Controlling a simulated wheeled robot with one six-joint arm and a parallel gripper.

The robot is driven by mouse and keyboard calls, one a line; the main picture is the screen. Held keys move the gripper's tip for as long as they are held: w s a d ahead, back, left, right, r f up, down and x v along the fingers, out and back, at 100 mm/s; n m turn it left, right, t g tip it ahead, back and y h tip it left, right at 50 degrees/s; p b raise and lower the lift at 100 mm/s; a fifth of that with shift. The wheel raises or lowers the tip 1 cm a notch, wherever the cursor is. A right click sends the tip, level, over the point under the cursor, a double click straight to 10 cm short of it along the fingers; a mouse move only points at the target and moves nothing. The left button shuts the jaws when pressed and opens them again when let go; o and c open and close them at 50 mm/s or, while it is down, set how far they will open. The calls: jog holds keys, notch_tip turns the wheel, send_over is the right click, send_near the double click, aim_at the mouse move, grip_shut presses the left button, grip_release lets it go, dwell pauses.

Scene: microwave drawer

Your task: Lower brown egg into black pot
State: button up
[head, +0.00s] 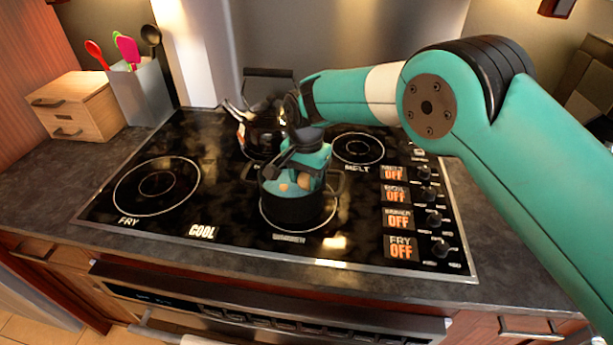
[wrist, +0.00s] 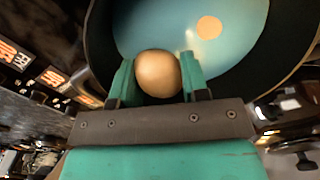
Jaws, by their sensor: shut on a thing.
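The black pot (head: 292,211) stands on the front middle burner of the cooktop and holds pale blue liquid. My gripper (head: 306,165) points down into the pot's mouth and is shut on the brown egg (head: 304,182). In the wrist view the egg (wrist: 158,75) sits between the two green fingers (wrist: 158,82), inside the pot's rim (wrist: 99,45). I cannot tell whether the egg touches the liquid. A small orange round thing (wrist: 209,27) shows in the liquid, apart from the egg; it also shows in the head view (head: 283,187).
A black kettle (head: 262,128) stands just behind the pot. Control knobs (head: 433,219) line the cooktop's right side. The front left burner (head: 156,186) is empty. A utensil holder (head: 143,95) and a small wooden drawer box (head: 76,108) stand at the back left.

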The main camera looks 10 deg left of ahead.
jog(key=o, duration=0.7)
jog(key=shift+r, duration=0.1)
notch_tip(320, 180, up, 17)
jog(key=b, duration=0.3)
jog(key=s+d+r+n, duration=0.2)
jog(key=d+r+n, duration=0.15)
jog(key=d, duration=0.45)
jog(key=s+d+n+y, duration=0.1)
jog(key=s+d+n, duration=0.1)
jog(key=s+d, duration=0.3)
jog(key=s+d+f+n+y, duration=0.1)
jog(key=s+d, duration=0.5)
jog(key=s, duration=0.7)
jog(key=s+d+f+n+y, duration=0.1)
jog(key=s+d+n+y, duration=0.1)
jog(key=s+d+n, duration=0.2)
jog(key=s+d, duration=0.2)
jog(key=s, duration=0.2)
jog(key=shift+s+d, duration=0.15)
jog(key=shift+s, duration=0.25)
